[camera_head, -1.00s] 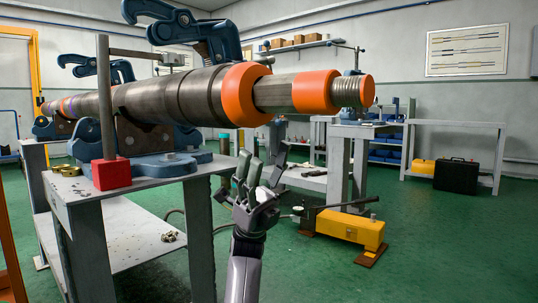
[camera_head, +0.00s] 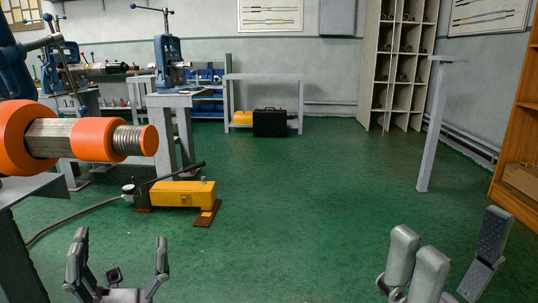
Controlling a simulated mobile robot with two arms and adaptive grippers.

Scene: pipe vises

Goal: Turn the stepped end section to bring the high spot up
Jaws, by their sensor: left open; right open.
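The stepped end section (camera_head: 72,139) juts in from the left edge. It has a large orange band, a bare metal length, a second orange band and a threaded tip with an orange face. The rest of the pipe and most of its vise are out of view to the left. My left gripper (camera_head: 117,255) is open and empty at the bottom left, below and in front of the section, apart from it. My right gripper (camera_head: 455,262) is open and empty at the bottom right, far from the pipe.
A yellow hydraulic pump (camera_head: 182,193) with a hose and lever stands on the floor. Behind it are a grey vise stand (camera_head: 166,120) and a bench with a black case (camera_head: 270,122). A grey post stand (camera_head: 432,130) and wooden shelf (camera_head: 515,160) are right. Green floor between is clear.

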